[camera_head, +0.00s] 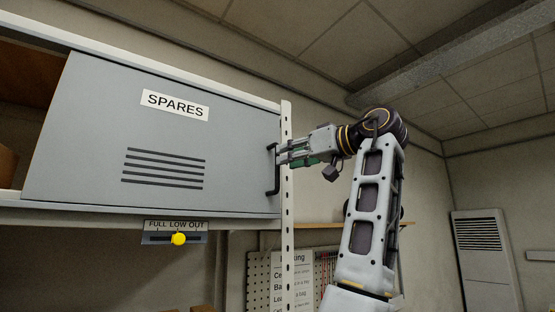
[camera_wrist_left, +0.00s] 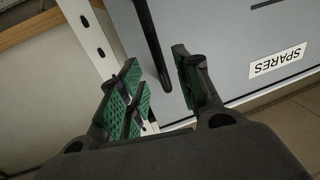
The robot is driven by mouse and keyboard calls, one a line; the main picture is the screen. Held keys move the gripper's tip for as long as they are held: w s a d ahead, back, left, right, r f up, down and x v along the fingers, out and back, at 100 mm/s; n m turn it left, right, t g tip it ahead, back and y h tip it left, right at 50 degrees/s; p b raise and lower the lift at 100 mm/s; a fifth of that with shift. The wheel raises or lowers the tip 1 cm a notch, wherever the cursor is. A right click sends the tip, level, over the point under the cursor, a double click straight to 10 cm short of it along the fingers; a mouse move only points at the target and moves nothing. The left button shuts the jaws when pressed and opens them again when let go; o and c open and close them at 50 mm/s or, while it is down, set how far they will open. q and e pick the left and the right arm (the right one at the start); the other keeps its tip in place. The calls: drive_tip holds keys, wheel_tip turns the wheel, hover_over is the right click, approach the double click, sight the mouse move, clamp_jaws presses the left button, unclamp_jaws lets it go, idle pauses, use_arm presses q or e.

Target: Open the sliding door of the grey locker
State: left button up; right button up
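The grey locker door (camera_head: 100,120), labelled SPARES with dark vent slots, fills the left of the head view. Its black vertical bar handle (camera_head: 276,168) is at the door's right edge. My left gripper (camera_head: 284,155) is at the handle, reaching in from the right. In the left wrist view the handle (camera_wrist_left: 152,40) runs between the green-padded fingers of the left gripper (camera_wrist_left: 160,88), which are apart. Gaps show on both sides, so it is not visibly gripped. The door label (camera_wrist_left: 277,61) appears upside down there. My right gripper is not in view.
A white perforated post (camera_head: 287,200) stands just right of the handle. A brown open space (camera_head: 28,75) shows left of the door. A pegboard with a sign (camera_head: 291,280) is below.

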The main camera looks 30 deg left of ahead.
sight(278, 186)
use_arm(q)
drive_tip(key=shift+w+a+p, duration=0.2)
drive_tip(key=shift+w+a, duration=0.05)
drive_tip(key=shift+a, duration=1)
drive_tip(key=shift+w+a+p, duration=0.15)
drive_tip(key=shift+w+a, duration=0.1)
drive_tip(key=shift+a, duration=1)
clamp_jaws()
